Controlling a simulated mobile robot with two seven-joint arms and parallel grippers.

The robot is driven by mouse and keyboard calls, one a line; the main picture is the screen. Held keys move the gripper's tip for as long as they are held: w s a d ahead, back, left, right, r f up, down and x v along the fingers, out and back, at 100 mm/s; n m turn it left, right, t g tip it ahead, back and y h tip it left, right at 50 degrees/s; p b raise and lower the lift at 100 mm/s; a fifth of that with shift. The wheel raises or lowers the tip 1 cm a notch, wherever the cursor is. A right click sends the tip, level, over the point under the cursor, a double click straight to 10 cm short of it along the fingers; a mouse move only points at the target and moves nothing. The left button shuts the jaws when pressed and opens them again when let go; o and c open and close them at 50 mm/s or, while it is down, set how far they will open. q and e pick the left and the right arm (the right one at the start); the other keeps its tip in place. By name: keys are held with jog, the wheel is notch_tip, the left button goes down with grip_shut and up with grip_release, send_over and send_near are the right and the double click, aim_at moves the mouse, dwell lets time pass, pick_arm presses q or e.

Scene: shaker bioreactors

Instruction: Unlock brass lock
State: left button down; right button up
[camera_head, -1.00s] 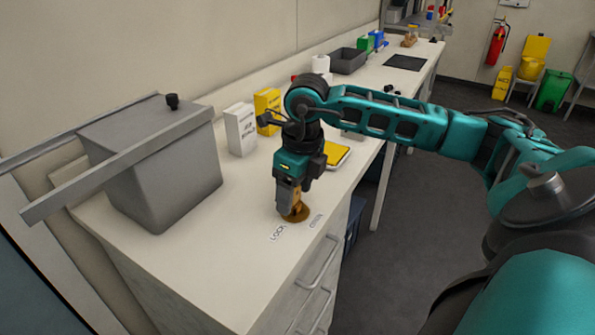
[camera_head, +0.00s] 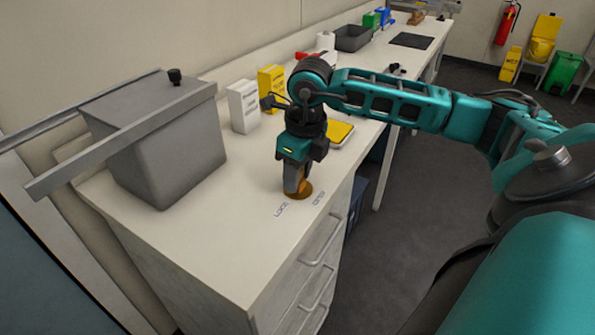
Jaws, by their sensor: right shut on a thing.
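The brass lock (camera_head: 304,191) is a round brass-coloured piece on the white counter top, near its front edge. A printed label reading LOCK (camera_head: 281,209) lies at its front left, and a second label (camera_head: 319,198), too small to read surely, lies at its right. My right gripper (camera_head: 293,190) points straight down over the lock and is shut on it. The fingers hide part of the lock. My left gripper is not in view.
White (camera_head: 243,107) and yellow (camera_head: 271,85) boxes and a yellow tray (camera_head: 340,133) stand behind the gripper. Drawers (camera_head: 312,262) are below. The counter front is clear.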

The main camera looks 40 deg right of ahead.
jog(key=shift+c, duration=1)
jog(key=shift+s+a+f+b, duration=0.1)
jog(key=shift+f+b, duration=0.2)
jog(key=m, duration=0.4)
jog(key=shift+f+m+h, duration=0.1)
jog(key=shift+m+h, duration=0.2)
jog(key=shift+m, duration=0.1)
